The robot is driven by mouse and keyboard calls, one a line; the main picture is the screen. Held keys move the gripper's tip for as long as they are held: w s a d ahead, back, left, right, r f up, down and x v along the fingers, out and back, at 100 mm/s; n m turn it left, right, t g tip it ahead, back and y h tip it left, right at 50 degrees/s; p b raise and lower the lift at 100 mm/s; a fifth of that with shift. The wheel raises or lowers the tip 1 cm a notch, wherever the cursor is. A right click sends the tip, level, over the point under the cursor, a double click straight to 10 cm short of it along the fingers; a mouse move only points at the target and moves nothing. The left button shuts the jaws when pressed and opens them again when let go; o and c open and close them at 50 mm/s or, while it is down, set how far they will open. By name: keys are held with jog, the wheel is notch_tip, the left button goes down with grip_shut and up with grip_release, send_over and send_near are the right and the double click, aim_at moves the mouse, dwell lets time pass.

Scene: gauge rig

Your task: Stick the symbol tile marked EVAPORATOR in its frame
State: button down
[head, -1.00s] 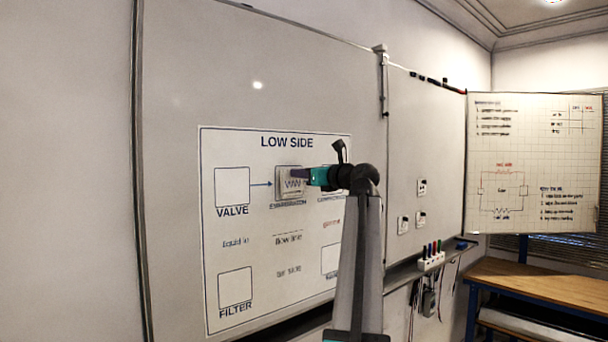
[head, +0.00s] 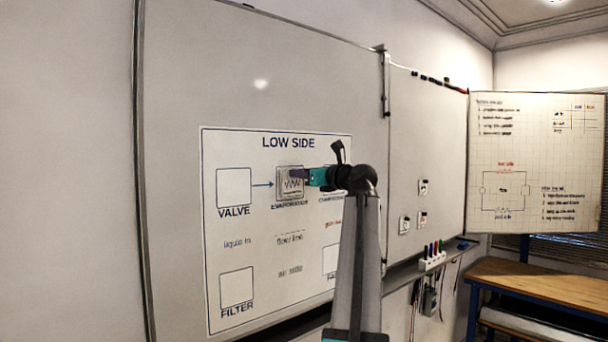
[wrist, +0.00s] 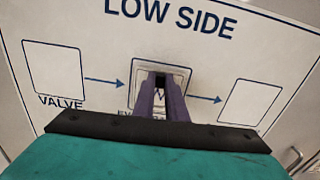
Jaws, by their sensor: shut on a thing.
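The EVAPORATOR tile (head: 291,183) is a pale square with a zigzag symbol. In the head view it lies over the frame above the EVAPORATOR label (head: 289,204), and no gap to the board can be made out. My gripper (head: 300,174) reaches it from the right and is shut on it. In the wrist view the purple fingers (wrist: 161,88) meet in front of the tile (wrist: 181,76) and hide much of it and of the label. The tile looks roughly square to the frame; I cannot tell whether it touches the board.
The LOW SIDE chart (head: 240,296) has empty VALVE (head: 234,187) and FILTER (head: 236,289) frames. My arm hides part of the frames on the right. Several other tiles (head: 404,224) sit on the right-hand board. A marker holder (head: 432,262) stands on the ledge.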

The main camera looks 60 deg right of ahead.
jog(key=shift+w+d, duration=0.1)
jog(key=shift+w, duration=0.2)
dwell(0.4)
jog(key=c, duration=1.7)
grip_release()
jog(key=o, duration=0.5)
jog(key=shift+o, duration=0.2)
jog(key=p+v, duration=0.4)
jog(key=v, duration=0.5)
